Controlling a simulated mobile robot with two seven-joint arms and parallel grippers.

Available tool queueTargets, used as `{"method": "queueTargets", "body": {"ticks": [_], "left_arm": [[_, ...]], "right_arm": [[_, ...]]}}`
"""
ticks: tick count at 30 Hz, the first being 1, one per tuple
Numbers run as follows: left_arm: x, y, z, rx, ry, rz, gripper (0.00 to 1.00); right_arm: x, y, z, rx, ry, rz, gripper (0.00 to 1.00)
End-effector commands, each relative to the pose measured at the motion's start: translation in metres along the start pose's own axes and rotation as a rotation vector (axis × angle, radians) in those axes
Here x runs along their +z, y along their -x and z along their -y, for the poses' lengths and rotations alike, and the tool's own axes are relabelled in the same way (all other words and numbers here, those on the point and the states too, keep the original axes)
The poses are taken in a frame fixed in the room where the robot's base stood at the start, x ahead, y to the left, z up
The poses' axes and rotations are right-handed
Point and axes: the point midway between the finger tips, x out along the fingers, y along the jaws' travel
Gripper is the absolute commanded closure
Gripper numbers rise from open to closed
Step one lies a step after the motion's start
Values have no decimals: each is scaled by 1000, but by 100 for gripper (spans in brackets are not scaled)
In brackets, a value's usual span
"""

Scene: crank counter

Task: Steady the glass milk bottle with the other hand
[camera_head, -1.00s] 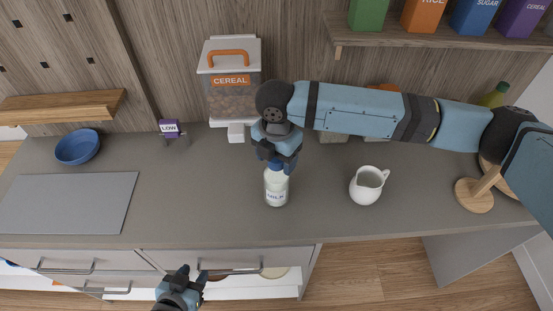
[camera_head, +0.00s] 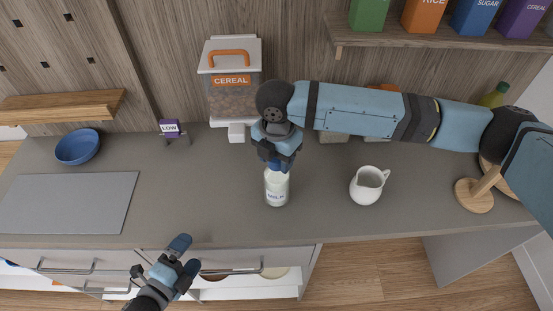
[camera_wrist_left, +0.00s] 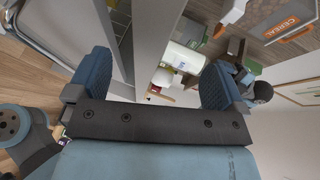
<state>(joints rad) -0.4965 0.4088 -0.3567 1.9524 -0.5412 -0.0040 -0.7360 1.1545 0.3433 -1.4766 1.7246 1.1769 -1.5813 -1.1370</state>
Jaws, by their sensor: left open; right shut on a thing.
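The glass milk bottle (camera_head: 276,188) stands upright on the grey counter (camera_head: 230,215), left of the white jug. My right gripper (camera_head: 277,163) is shut at the bottle's top, where its blue cap is mostly hidden by the fingers. My left gripper (camera_head: 186,253) is open and empty at the counter's front edge, below and to the left of the bottle and apart from it. In the left wrist view its two blue fingers (camera_wrist_left: 150,80) stand wide apart with nothing between them.
A white jug (camera_head: 367,187) stands right of the bottle. A cereal dispenser (camera_head: 233,90) stands behind it. A blue bowl (camera_head: 78,147) and a grey mat (camera_head: 68,203) are at the left. Drawer handles (camera_head: 66,268) stick out below the front edge. The counter between mat and bottle is clear.

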Motion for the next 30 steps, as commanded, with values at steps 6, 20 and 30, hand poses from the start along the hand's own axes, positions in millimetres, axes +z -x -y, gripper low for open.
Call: {"method": "queueTargets", "body": {"ticks": [6, 20, 30], "left_arm": [[-79, -29, 19, -171, -241, -274, 3], [-130, -85, 70, -552, -796, -549, 3], [-77, -153, 102, -759, -1516, -780, 3]], "right_arm": [[0, 1, 0, 2, 0, 0, 65], [0, 1, 0, 2, 0, 0, 66], [0, 1, 0, 2, 0, 0, 65]]}}
